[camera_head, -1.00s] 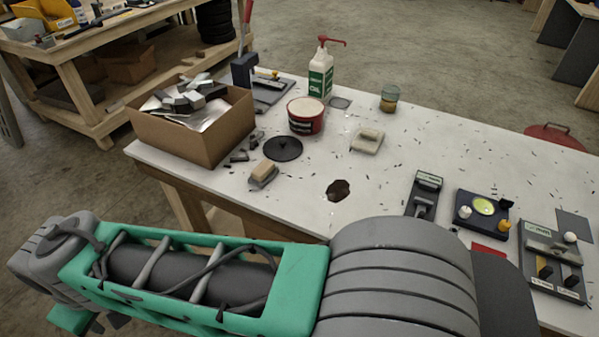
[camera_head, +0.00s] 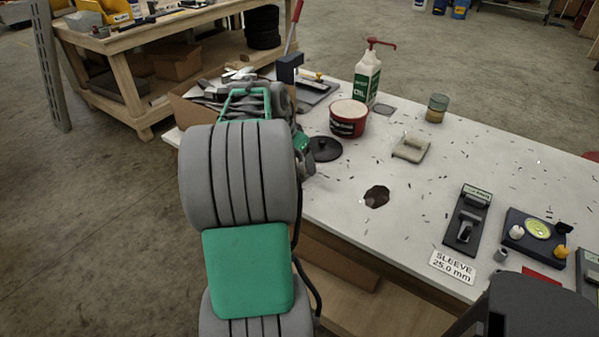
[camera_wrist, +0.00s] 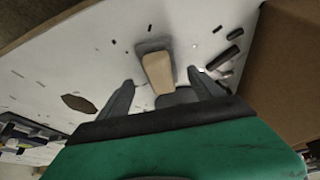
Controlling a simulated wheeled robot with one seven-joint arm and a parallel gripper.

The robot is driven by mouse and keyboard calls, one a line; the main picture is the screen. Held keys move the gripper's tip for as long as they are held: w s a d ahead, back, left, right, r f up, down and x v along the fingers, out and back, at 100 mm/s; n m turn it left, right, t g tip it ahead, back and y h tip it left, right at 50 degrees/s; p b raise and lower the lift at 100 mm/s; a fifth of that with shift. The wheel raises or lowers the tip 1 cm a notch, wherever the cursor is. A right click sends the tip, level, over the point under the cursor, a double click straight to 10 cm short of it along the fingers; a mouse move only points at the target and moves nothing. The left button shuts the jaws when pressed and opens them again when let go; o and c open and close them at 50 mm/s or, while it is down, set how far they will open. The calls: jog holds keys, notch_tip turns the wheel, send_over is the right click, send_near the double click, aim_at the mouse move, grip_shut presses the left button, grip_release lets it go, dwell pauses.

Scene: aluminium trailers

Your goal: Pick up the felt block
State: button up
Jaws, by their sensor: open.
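A tan block with a dark grey base, which I take for the felt block (camera_wrist: 158,72), lies on the white tabletop in the wrist view. My gripper (camera_wrist: 160,78) is open, with one finger on each side of the block in the picture. I cannot tell how high the fingers are above the table or whether they touch it. In the head view my arm covers the block and the fingertips. A second pale block on a pad (camera_head: 411,147) lies farther back on the table.
A cardboard box of metal scraps (camera_head: 190,109) stands close by; its wall fills the wrist view's right side (camera_wrist: 285,65). Small dark pieces (camera_wrist: 225,57) lie between. A black lid (camera_head: 325,149), red tub (camera_head: 348,118) and oil bottle (camera_head: 367,80) stand near. A dark stain (camera_head: 377,196) marks the table.

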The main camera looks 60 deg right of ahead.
aim_at(298, 165)
jog(key=x, duration=0.3)
jog(key=shift+f, duration=0.1)
jog(key=shift+w, duration=0.1)
jog(key=c, duration=1.5)
jog(key=shift+r, duration=0.35)
notch_tip(298, 165, up, 3)
jog(key=shift+f, duration=0.2)
jog(key=a+r, duration=0.3)
jog(key=a, duration=0.1)
jog(key=a+r, duration=0.3)
jog(key=a, duration=0.2)
jog(key=a+r, duration=0.3)
jog(key=a, duration=0.2)
jog(key=shift+w+r, duration=0.2)
jog(key=shift+r, duration=0.2)
